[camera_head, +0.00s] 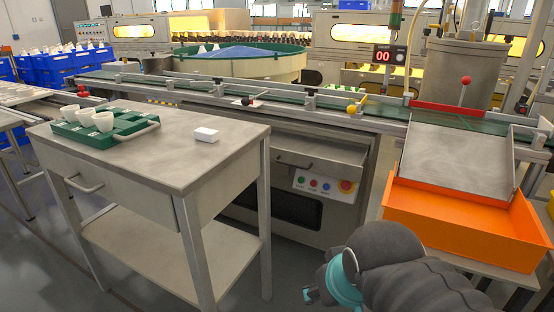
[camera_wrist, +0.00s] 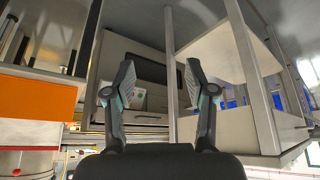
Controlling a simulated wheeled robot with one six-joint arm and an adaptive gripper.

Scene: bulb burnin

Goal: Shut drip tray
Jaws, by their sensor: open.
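The drip tray (camera_head: 305,160) appears to be the shallow grey drawer with a bar handle, under the conveyor in the machine front. It stands out from the front, and part of its top shows. In the wrist view, which looks upside down, a grey drawer front (camera_wrist: 150,118) shows between and beyond the fingers, below the button panel. My gripper (camera_wrist: 158,82) is open and empty, its two fingers apart and touching nothing visible. In the head view my arm is at the lower right, in front of the machine; the fingers are mostly hidden there.
An orange bin (camera_head: 465,225) stands to the right. A button panel (camera_head: 325,184) is just below the tray. Floor between is clear.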

